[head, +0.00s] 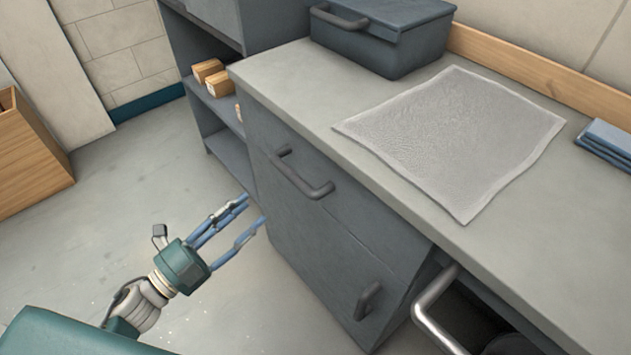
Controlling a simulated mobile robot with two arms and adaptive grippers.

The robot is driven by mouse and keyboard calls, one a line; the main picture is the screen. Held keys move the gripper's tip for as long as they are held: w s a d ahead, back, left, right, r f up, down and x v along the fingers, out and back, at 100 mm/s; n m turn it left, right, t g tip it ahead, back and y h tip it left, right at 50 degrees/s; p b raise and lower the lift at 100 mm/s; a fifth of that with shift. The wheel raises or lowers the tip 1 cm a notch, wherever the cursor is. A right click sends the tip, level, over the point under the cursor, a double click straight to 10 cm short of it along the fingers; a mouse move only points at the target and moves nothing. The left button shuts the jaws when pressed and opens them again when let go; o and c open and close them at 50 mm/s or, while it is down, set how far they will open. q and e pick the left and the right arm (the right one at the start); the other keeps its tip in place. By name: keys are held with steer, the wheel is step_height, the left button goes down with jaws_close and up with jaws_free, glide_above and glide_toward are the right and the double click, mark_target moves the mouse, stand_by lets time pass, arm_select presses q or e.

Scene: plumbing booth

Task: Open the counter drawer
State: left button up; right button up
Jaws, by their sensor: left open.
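The counter drawer (335,197) is a grey front under the countertop, with a dark bar handle (301,178) across it. It looks shut, flush with the cabinet. My left gripper (254,209) is in front of the cabinet, to the left of the drawer and lower than its handle in the picture. Its blue fingers are apart, with nothing between them, and they point toward the cabinet. It does not touch the handle. My right gripper is not in view.
A cabinet door with a small handle (367,301) is below the drawer. The countertop (290,90) holds a grey toolbox (385,45), a translucent mat (452,135) and blue folded cloths (608,140). A metal bar (432,305) juts out at lower right. Open floor (130,200) lies left.

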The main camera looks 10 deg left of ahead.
mark_target(293, 178)
arm_select(q)
steer(key=w+d+r+m, duration=0.1)
steer(key=w+d, duration=0.1)
steer(key=d, duration=0.1)
steer(key=w+d+r+m+h, duration=0.1)
steer(key=w+d+r, duration=0.1)
steer(key=w+d, duration=0.1)
steer(key=w+d+r+m+h, duration=0.1)
steer(key=w+d+r, duration=0.1)
steer(key=d, duration=0.1)
steer(key=shift+w+d+r+g, duration=0.1)
steer(key=shift+w+g, duration=0.05)
steer(key=shift+g, duration=0.15)
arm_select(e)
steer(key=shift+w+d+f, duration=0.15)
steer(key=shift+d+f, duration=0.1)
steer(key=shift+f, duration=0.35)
arm_select(q)
jaws_close()
